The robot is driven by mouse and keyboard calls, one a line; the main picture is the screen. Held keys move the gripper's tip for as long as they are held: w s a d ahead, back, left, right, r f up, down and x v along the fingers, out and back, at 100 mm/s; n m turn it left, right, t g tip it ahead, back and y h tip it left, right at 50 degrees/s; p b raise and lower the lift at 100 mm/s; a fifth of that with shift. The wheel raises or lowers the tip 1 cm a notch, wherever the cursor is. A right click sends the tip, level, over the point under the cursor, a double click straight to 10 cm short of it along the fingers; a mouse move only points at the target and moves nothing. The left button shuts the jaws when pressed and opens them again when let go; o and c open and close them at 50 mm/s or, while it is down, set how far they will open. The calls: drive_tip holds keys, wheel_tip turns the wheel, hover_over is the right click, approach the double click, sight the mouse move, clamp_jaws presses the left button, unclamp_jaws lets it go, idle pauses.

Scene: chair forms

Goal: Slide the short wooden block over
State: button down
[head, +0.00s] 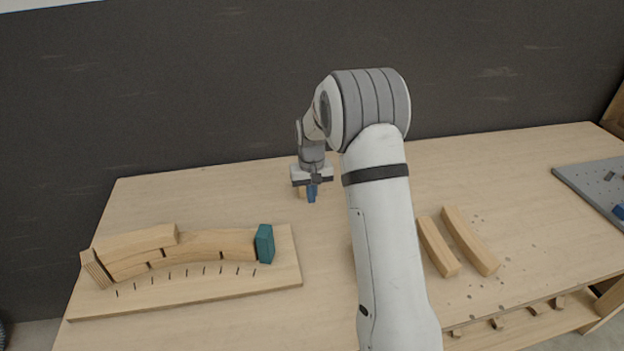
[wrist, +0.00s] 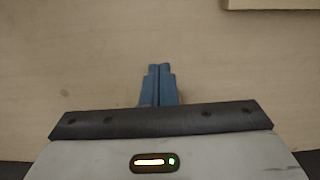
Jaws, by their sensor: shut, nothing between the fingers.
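A short wooden block (head: 302,192) shows in the head view on the table, partly hidden by my gripper (head: 311,198). My gripper points down, just in front of the block and a little to its right. Whether they touch cannot be told from the head view. In the wrist view my gripper (wrist: 158,70) has its blue fingers shut together with nothing between them. A wooden edge (wrist: 275,4) at the top right of that view, apart from the fingers, may be the same block; most of it is cut off.
A wooden form board (head: 200,288) at the left carries curved wooden pieces (head: 205,244) and a teal block (head: 265,244) at their right end. Two wooden strips (head: 468,240) lie right of my arm. A grey panel (head: 590,190) is at the far right. Table around my gripper is mostly clear.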

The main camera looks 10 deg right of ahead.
sight(311, 209)
wheel_tip(311, 209, down, 3)
drive_tip(key=shift+w+f+p, duration=0.1)
drive_tip(key=shift+w+p, duration=0.05)
drive_tip(key=shift+p, duration=0.2)
drive_tip(key=shift+w+p, duration=0.45)
drive_tip(key=shift+w, duration=1.4)
drive_tip(key=shift+w, duration=1.2)
drive_tip(key=shift+s+b, duration=0.1)
drive_tip(key=shift+b, duration=0.2)
